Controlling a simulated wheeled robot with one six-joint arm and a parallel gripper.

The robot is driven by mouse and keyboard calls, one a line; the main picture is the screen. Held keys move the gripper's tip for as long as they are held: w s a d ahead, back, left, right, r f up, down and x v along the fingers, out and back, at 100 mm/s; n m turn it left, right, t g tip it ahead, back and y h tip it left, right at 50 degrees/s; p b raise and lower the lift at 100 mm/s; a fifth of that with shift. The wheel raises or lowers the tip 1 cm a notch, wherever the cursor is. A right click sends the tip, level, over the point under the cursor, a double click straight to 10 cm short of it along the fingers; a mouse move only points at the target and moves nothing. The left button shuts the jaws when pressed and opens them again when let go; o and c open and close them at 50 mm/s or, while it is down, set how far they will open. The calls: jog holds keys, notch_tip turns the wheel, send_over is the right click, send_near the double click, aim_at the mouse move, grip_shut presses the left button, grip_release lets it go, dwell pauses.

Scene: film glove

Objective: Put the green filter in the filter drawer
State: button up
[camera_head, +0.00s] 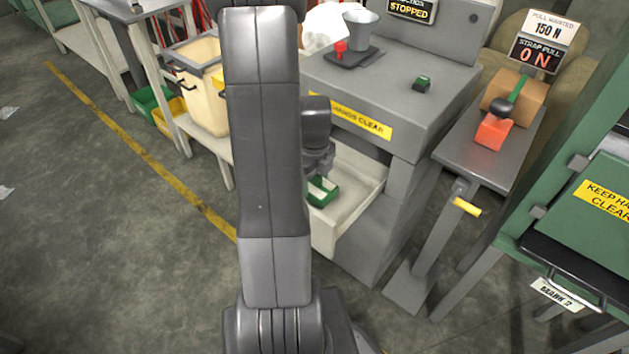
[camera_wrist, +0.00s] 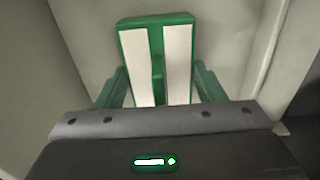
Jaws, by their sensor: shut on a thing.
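The green filter (camera_head: 323,191) is a small green frame with white panels. In the wrist view, the filter (camera_wrist: 177,62) is upright in the picture between my gripper's sides, and my gripper (camera_wrist: 157,86) is shut on it. In the head view, my gripper (camera_head: 319,170) points down over the open filter drawer (camera_head: 347,220), a pale tray pulled out of the grey machine. The filter is within the drawer's outline. I cannot tell whether it touches the drawer floor. My arm hides the drawer's left part.
The grey machine (camera_head: 400,85) stands above and behind the drawer, with a yellow label (camera_head: 362,124) on its front. A grey stand (camera_head: 470,160) with an orange block (camera_head: 493,131) is to the right. A cream bin (camera_head: 203,95) is left of my arm. Floor at left is open.

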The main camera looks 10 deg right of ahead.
jog(key=shift+r, duration=0.1)
jog(key=o, duration=1)
jog(key=shift+o, duration=0.2)
notch_tip(320, 180, up, 12)
jog(key=p, duration=0.2)
jog(key=shift+p, duration=0.35)
